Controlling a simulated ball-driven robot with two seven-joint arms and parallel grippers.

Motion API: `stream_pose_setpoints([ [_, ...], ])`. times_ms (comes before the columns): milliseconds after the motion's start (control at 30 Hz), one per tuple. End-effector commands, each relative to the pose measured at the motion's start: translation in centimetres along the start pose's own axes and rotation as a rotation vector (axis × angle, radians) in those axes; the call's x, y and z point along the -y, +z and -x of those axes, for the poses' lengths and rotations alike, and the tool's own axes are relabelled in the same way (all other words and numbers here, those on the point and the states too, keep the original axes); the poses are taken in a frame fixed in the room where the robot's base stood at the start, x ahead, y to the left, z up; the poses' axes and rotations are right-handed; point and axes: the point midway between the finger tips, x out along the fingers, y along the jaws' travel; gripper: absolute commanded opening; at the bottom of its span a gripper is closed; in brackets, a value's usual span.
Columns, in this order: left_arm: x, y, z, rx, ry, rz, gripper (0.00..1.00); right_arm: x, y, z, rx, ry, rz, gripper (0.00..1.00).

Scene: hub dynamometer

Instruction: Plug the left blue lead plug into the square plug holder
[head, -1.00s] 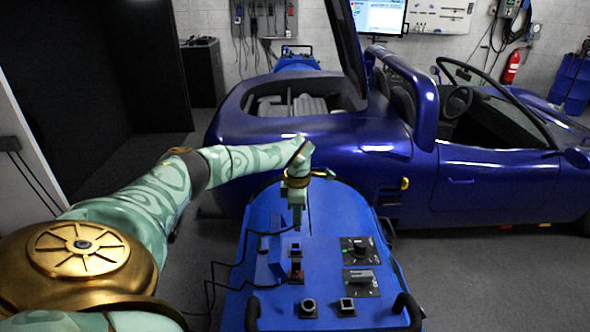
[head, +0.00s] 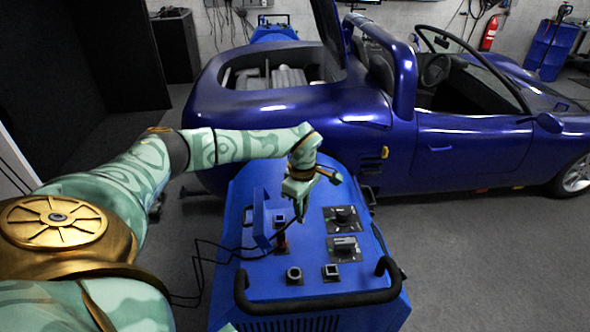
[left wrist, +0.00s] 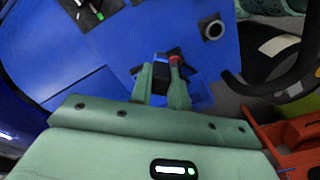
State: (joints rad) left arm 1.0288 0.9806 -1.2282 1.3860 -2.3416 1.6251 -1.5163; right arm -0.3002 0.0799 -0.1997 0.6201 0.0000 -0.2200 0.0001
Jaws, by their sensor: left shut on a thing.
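My left gripper (head: 299,198) is above the far half of the blue console (head: 262,287), pointing down. In the left wrist view its two fingers (left wrist: 160,80) are shut on a small blue and dark piece (left wrist: 160,62), which looks like the blue lead plug. The fingers hide much of it, and the head view does not show it clearly. A square holder (head: 331,271) stands on the near part of the console, right of a round holder (head: 293,275). Another square-looking fitting (head: 279,219) is farther back, near the gripper. My right gripper is not in view.
A dark red piece (head: 281,243) stands behind the round holder. Black cables hang off the left side. A black handle (head: 318,300) crosses the front. The blue car stands behind.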

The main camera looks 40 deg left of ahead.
Motion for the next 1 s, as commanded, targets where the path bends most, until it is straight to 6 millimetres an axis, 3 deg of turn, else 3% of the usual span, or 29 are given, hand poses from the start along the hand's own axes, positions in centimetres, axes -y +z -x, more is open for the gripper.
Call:
stream_pose_setpoints([
  [1000,2.8,9.5,-0.1,0.0,0.0,-0.649,0.0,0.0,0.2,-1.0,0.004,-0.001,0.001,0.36],
])
